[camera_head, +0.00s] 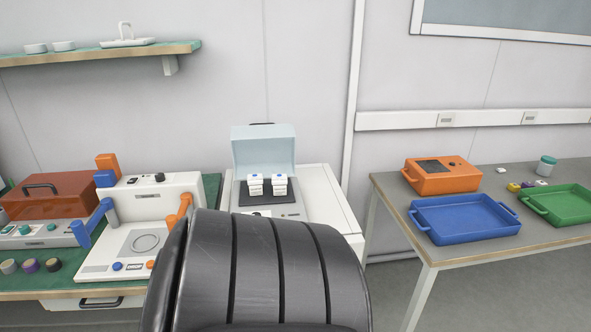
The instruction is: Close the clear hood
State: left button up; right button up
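The clear hood (263,146) is a pale blue see-through cover on a white bench unit (318,192) in the middle of the view. It stands raised and open at the back of the unit. Under and in front of it, two small white parts with blue tops (255,186) stand side by side on a dark pad (268,200). A large black ribbed shape in the foreground, likely a part of me, hides the lower front of the unit. Neither of my grippers is in view.
Left of the unit, a white device (150,205) with blue and orange arms stands on a green bench, beside a box with a reddish see-through lid (50,195). At right, a table (450,250) bears a blue tray (463,238), a green tray (570,215) and an orange box (436,184).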

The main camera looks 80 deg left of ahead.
aim_at(268, 149)
jog(key=u, duration=0.5)
jog(key=l+u, duration=0.1)
jog(key=u, duration=0.85)
jog(key=l+u, duration=0.1)
jog(key=u, duration=0.85)
jog(key=k+u, duration=0.1)
jog(key=u, duration=0.4)
